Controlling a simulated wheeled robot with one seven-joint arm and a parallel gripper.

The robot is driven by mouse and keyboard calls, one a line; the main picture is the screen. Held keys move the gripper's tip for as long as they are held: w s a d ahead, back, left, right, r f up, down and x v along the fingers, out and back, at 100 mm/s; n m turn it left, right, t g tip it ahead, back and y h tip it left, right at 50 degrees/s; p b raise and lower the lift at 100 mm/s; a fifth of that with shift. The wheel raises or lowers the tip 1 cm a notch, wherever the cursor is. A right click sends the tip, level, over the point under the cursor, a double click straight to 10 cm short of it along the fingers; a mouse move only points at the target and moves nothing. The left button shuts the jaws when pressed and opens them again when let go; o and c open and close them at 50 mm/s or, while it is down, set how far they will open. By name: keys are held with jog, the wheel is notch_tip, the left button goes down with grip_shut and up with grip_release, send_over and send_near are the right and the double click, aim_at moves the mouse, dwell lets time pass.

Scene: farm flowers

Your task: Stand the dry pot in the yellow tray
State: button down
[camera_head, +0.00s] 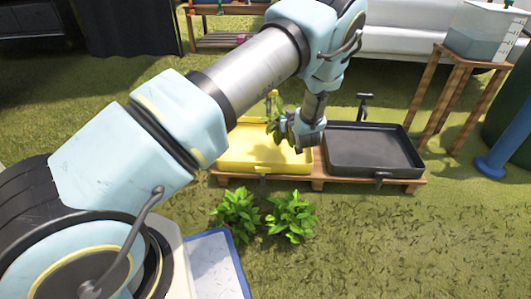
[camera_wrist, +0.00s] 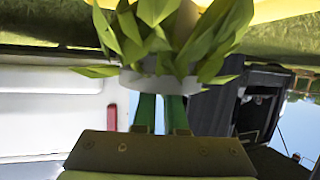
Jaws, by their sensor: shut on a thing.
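The yellow tray (camera_head: 235,162) sits on a low wooden pallet on the grass, left of a black tray (camera_head: 375,148). My gripper (camera_head: 290,132) is over the right part of the yellow tray, shut on a leafy potted plant (camera_head: 276,124). In the wrist view, the green fingers (camera_wrist: 160,105) meet the pale rim of the pot (camera_wrist: 165,83), with leaves spreading above it. How high the pot is above the tray floor cannot be told, because my wrist and the leaves hide its base. Whether its soil is dry does not show.
Two leafy plants (camera_head: 237,208) (camera_head: 290,215) stand on the grass in front of the pallet. A wooden stand (camera_head: 465,75) with a water container (camera_head: 484,32) is at the right. A blue-edged board (camera_head: 217,265) lies near my base. Open grass lies at the lower right.

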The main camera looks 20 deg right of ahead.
jog(key=shift+s+d+f, duration=0.15)
jog(key=shift+s+d, duration=0.25)
jog(key=shift+d, duration=0.35)
jog(key=shift+s+d+f, duration=0.1)
jog(key=shift+d+f, duration=0.05)
jog(key=shift+f, duration=0.15)
notch_tip(320, 180, down, 9)
jog(key=b, duration=0.5)
jog(key=shift+f, duration=0.15)
jog(key=shift+f, duration=0.25)
jog(key=c, duration=1)
grip_release()
jog(key=shift+r, duration=0.15)
